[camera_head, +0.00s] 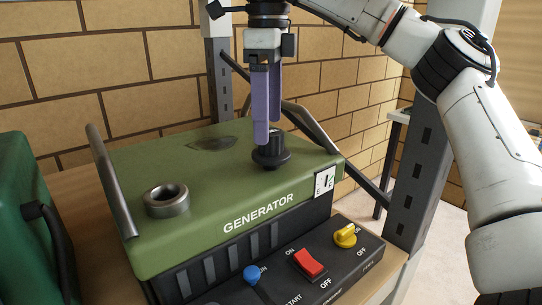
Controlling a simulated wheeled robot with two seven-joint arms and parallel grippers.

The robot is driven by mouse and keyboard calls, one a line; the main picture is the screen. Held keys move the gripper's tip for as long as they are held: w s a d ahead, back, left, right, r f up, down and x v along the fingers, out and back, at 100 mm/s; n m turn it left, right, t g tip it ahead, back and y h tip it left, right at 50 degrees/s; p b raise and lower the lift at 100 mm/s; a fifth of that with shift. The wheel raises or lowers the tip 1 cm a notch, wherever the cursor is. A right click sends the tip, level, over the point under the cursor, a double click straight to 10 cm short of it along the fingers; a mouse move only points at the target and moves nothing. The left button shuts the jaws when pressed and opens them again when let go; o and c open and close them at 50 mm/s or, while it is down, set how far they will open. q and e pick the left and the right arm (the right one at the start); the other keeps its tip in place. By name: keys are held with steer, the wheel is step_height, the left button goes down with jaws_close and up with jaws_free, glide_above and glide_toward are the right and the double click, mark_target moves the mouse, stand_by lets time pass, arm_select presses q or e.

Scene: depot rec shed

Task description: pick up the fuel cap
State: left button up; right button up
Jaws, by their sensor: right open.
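The black fuel cap (271,156), a round flange with a narrower knob on top, sits on the green top of the generator (215,165) toward its right end. My right gripper (266,132) comes down from above with its purple fingers pointing at the cap. The fingers are open, and the nearer finger's tip overlaps the cap's knob in this view. I cannot tell whether it touches. The metal filler neck (167,201) stands uncovered on the generator top, to the left of the cap. My left gripper is not in view.
A metal handle bar (111,180) rises at the generator's left end and another (312,126) behind the cap. The front panel has a blue knob (251,274), red switch (308,263) and yellow knob (345,236). A green container (22,220) stands left; a grey post (425,150) stands right.

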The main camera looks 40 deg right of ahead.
mark_target(274, 132)
steer(key=f, duration=0.2)
steer(key=s+f, duration=0.1)
steer(key=shift+d+f, duration=0.25)
steer(key=shift+f, duration=0.1)
steer(key=shift+w+f, duration=0.15)
steer(key=shift+f, duration=0.75)
steer(key=c, duration=1.1)
steer(key=shift+r, duration=0.1)
step_height(274, 132, up, 10)
steer(key=shift+f, duration=0.1)
